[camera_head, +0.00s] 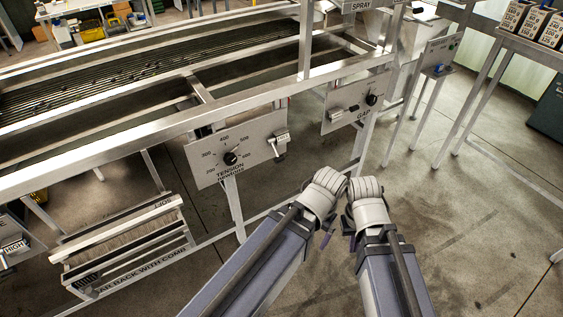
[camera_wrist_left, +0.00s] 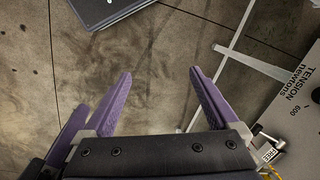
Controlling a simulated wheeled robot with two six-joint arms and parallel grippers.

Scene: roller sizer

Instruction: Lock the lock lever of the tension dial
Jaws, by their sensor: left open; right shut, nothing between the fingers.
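The tension dial panel (camera_head: 237,148) is a grey plate on the machine's frame, with a black knob (camera_head: 231,158) and a printed scale. The lock lever (camera_head: 280,149) sits at the plate's right side. In the left wrist view the lever (camera_wrist_left: 268,139) is at the lower right, beside a tag (camera_wrist_left: 268,152) that appears to read FREE. My left gripper (camera_wrist_left: 160,78) is open and empty, with the floor between its purple fingers, apart from the lever. In the head view its wrist hides most of it. My right gripper (camera_head: 355,244) is shut and empty, beside the left one and away from the panel.
A GAP panel (camera_head: 356,100) hangs to the right of the tension panel. A bar rack with comb (camera_head: 125,243) stands low at the left. Metal rails and posts surround the panels. The floor (camera_head: 480,200) on the right is clear.

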